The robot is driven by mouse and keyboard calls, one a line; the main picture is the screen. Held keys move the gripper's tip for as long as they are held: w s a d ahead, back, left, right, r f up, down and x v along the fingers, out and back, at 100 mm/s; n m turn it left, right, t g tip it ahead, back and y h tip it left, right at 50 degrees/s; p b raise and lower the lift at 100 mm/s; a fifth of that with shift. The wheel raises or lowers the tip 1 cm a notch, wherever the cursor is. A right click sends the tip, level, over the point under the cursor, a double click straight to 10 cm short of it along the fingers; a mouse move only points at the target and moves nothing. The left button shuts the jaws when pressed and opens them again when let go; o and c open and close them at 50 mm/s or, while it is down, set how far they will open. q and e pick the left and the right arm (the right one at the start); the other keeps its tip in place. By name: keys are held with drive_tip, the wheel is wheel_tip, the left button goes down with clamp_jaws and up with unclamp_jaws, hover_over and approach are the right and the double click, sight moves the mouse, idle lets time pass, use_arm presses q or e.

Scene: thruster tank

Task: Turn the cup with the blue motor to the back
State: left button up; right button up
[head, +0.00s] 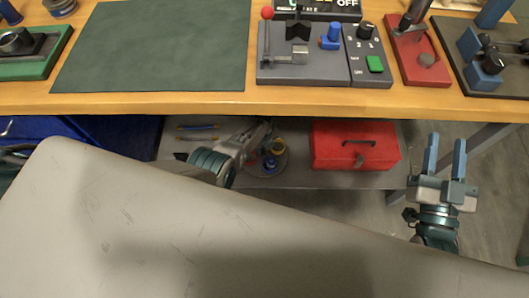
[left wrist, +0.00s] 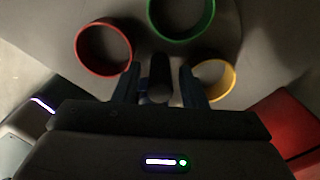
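A round grey turntable (head: 254,167) with small coloured cups sits on the low shelf under the bench. In the head view a blue cup (head: 270,165) is at its front and a yellow cup (head: 278,145) behind; I cannot make out a motor inside. The left wrist view shows the rims of a red cup (left wrist: 78,60), a green cup (left wrist: 178,38) and the yellow cup (left wrist: 231,84). My left gripper (left wrist: 160,82) is open, its fingers either side of a dark upright post (left wrist: 158,72), apparently with gaps. My right gripper (head: 445,160) is open and empty, right of the shelf.
A red toolbox (head: 355,148) stands on the shelf right of the turntable. The wooden bench edge (head: 180,104) overhangs the shelf. A blue bin (head: 120,135) is at the left. On the bench are a green mat (head: 155,50) and a control box (head: 368,55).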

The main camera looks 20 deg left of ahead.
use_arm(q)
drive_tip(key=shift+r+p, duration=4.2)
drive_tip(key=shift+r, duration=0.15)
drive_tip(key=shift+f, duration=0.1)
